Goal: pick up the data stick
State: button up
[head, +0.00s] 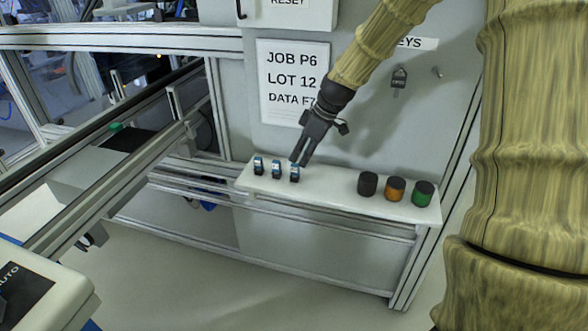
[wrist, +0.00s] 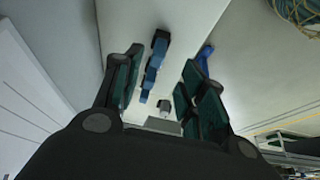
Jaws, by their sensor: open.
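Three small dark data sticks with blue and white faces stand in a row on the left of the white shelf: a left one (head: 258,166), a middle one (head: 276,169) and a right one (head: 294,173). I cannot tell them apart by label. My gripper (head: 299,160) is open, pointing down just above the right stick. In the wrist view, my gripper's two fingers (wrist: 162,68) stand apart, with a row of blue-and-dark sticks (wrist: 158,50) seen between them. The fingers hold nothing. Whether they touch any stick cannot be told.
The white shelf (head: 330,195) also carries a black cylinder (head: 368,184), an orange one (head: 395,190) and a green one (head: 423,194) at its right end. A printed job sheet (head: 290,80) hangs on the wall behind. A key tag (head: 399,78) hangs on the wall. The shelf between sticks and cylinders is clear.

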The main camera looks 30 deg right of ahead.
aim_at(296, 164)
jog(key=x, duration=0.4)
jog(key=shift+w+d, duration=0.25)
jog(key=shift+d, duration=0.05)
jog(key=shift+a+f+p, duration=0.25)
jog(key=shift+f+p, duration=0.05)
jog(key=shift+f, duration=0.25)
jog(key=shift+w+a+f, duration=0.1)
jog(key=shift+w+f, duration=0.15)
jog(key=shift+f, duration=0.3)
jog(key=shift+r, duration=0.1)
jog(key=c, duration=0.9)
